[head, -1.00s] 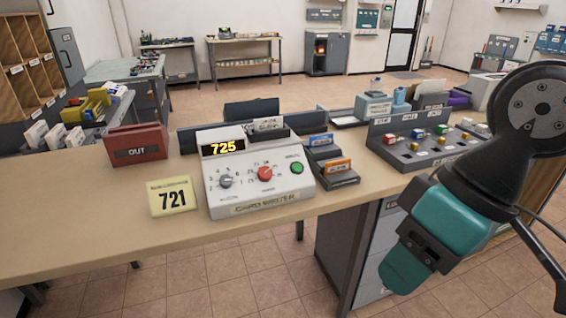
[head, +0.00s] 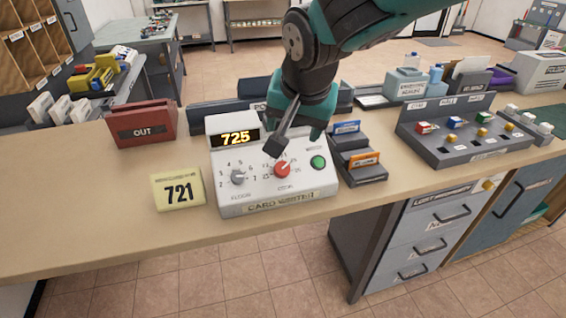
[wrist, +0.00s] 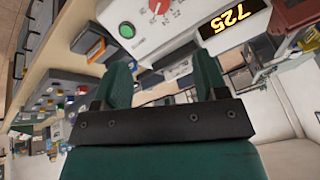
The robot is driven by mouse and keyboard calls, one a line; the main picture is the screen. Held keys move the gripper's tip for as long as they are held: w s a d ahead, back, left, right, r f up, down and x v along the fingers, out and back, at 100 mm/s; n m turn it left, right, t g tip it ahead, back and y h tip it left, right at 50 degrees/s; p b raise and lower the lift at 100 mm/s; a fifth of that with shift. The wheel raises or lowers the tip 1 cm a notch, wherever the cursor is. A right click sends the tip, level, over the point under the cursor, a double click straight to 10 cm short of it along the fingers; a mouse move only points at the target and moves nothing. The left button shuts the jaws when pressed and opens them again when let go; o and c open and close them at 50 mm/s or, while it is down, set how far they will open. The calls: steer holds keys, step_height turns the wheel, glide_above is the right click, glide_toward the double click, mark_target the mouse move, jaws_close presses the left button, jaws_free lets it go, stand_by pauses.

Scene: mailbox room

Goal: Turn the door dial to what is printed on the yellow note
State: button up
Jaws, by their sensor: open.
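The yellow note (head: 178,188) with "721" printed on it stands on the counter, left of the card writer. The white card writer (head: 230,205) has a display (head: 235,138) lit with "725", a grey knob (head: 238,177) at left, a red dial (head: 282,170) in the middle and a green button (head: 318,162) at right. The red dial also shows in the wrist view (wrist: 160,6), beyond the fingers. My gripper (wrist: 162,78) is open and empty. In the head view it hangs above and behind the red dial, apart from it.
A red OUT box (head: 142,125) stands left of the card writer. A small card rack (head: 362,172) is close on its right, and a grey sorting tray (head: 465,150) with coloured blocks is farther right. The counter front (head: 100,225) left of the note is clear.

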mark_target(283, 168)
steer(key=p+x, duration=0.2)
steer(key=x, duration=1.5)
steer(key=shift+s, duration=0.1)
steer(key=c, duration=0.9)
